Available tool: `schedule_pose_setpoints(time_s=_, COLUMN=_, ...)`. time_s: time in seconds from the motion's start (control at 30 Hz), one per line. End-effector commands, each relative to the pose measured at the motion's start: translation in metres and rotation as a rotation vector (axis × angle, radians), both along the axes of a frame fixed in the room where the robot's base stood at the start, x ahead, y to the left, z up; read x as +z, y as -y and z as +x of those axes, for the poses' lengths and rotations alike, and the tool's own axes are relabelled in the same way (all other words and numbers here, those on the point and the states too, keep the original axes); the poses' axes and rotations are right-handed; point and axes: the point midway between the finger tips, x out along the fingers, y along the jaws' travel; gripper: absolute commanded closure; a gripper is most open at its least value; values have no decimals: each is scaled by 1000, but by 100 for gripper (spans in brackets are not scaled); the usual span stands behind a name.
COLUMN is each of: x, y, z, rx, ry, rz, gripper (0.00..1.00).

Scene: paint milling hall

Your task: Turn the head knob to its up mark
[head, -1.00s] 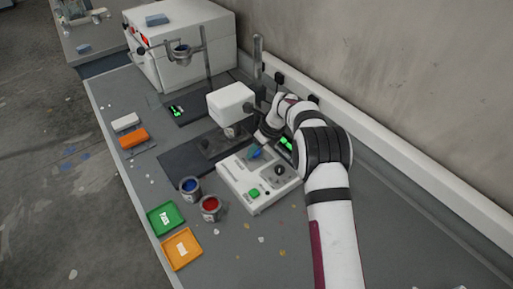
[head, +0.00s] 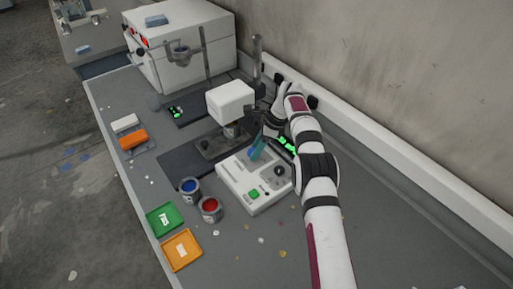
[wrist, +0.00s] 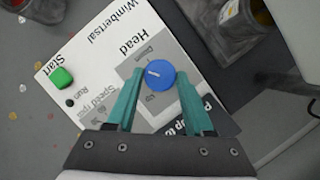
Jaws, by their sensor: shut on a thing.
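The head knob (wrist: 158,77) is a round blue knob with a short white line on its top. It sits on the white control box (wrist: 100,47), between the printed "Down" and "Up" marks beside the word "Head". My gripper (wrist: 159,88) has its teal fingers closed on opposite sides of the knob. In the wrist view the white line lies slanted, left of the knob's middle; I cannot tell for sure which end is the pointer. In the head view, the control box (head: 238,179) stands on the bench and my gripper (head: 259,148) reaches down to it, partly hiding the knob.
A green start button (wrist: 61,78) and a black speed knob (head: 279,171) share the panel. The white mill head (head: 230,98) stands behind the box. Blue (head: 190,187) and red (head: 210,209) paint cans stand at its left. The bench front right is mostly clear.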

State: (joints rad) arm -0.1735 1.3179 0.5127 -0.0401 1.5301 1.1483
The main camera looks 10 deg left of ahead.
Motion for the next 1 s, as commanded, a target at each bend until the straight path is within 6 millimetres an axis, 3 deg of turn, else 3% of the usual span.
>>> schedule_pose_setpoints(time_s=0.77, x=1, y=3, z=1, rx=95, ry=11, rz=-4, gripper=100)
schedule_pose_setpoints(time_s=0.8, x=1, y=3, z=1, rx=95, ry=10, rz=-4, gripper=41)
schedule_pose_setpoints(time_s=0.93, x=0, y=2, z=1, rx=96, ry=9, rz=-2, gripper=18)
schedule_pose_setpoints(time_s=1.0, x=0, y=1, z=1, rx=96, ry=9, rz=-2, gripper=18)
